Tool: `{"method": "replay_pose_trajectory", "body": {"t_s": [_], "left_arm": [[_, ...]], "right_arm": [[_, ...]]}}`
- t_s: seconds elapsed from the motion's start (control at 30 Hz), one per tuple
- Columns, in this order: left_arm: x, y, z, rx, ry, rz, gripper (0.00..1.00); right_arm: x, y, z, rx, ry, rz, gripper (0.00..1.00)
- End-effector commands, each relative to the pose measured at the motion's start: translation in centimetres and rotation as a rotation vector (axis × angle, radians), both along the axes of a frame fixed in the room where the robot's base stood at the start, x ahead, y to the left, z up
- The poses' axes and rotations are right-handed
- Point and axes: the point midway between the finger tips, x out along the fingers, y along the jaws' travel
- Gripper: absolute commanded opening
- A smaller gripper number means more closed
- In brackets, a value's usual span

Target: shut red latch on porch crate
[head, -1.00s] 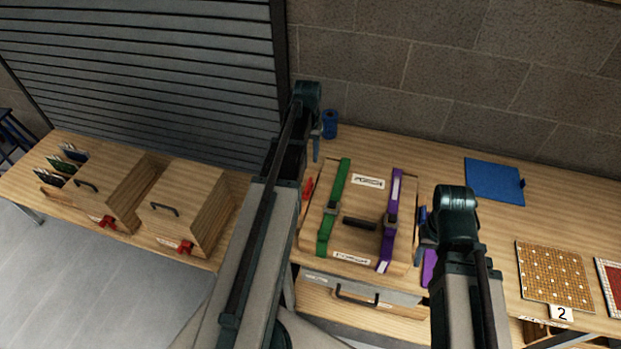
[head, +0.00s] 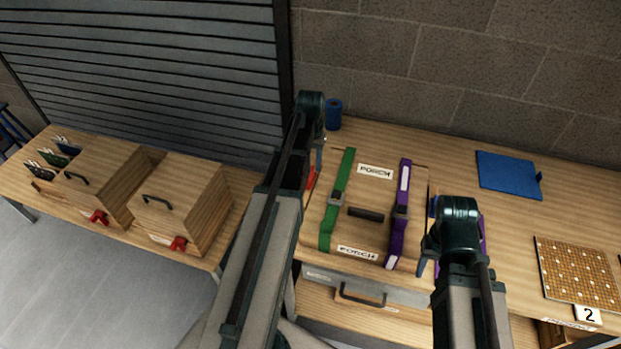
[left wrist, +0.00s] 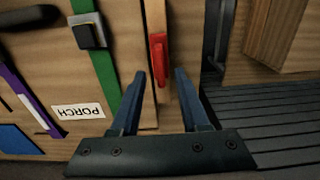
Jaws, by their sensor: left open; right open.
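The porch crate (head: 380,200) is a wooden box with two PORCH labels, a green strap, a purple strap and a dark handle. It stands on the workbench and also shows in the left wrist view (left wrist: 40,65). Its red latch (head: 311,181) is on the crate's left side, partly hidden by my left arm. In the left wrist view the red latch (left wrist: 158,50) lies just beyond and between the open, empty fingertips of my left gripper (left wrist: 160,76). I cannot tell if they touch it. My right gripper (head: 430,243) is open by the crate's right side, its fingers partly hidden.
Two wooden boxes (head: 186,205) with red latches stand on a lower bench at left. A blue roll (head: 333,114) is behind the crate. A blue mat (head: 509,174) and a pegboard numbered 2 (head: 575,268) lie to the right. A drawer (head: 362,291) is below the crate.

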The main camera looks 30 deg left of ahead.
Motion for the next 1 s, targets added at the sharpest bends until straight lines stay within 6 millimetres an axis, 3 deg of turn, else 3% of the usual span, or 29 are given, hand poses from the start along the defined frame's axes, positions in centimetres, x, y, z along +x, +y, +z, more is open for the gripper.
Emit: {"method": "replay_pose_trajectory", "body": {"t_s": [0.03, 0.2, 0.57, 0.83, 1.0], "left_arm": [[0.0, 0.0, -1.5, 0.0, 0.0, 0.0, 0.45], [0.0, 0.0, -3.0, 0.0, 0.0, 0.0, 0.45], [0.0, 0.0, -3.1, 0.0, 0.0, 0.0, 0.45], [0.0, 0.0, -3.1, 0.0, 0.0, 0.0, 0.0], [0.0, 0.0, -3.1, 0.0, 0.0, 0.0, 0.0]], "right_arm": [[0.0, 0.0, -1.5, -0.001, 0.0, 0.002, 0.5], [0.0, 0.0, -3.0, -0.001, 0.0, 0.006, 0.5], [0.0, 0.0, -3.1, -0.002, 0.0, 0.008, 0.5], [0.0, 0.0, -3.1, -0.001, 0.001, 0.008, 0.5], [0.0, 0.0, -3.1, -0.001, 0.001, 0.008, 0.5]]}}
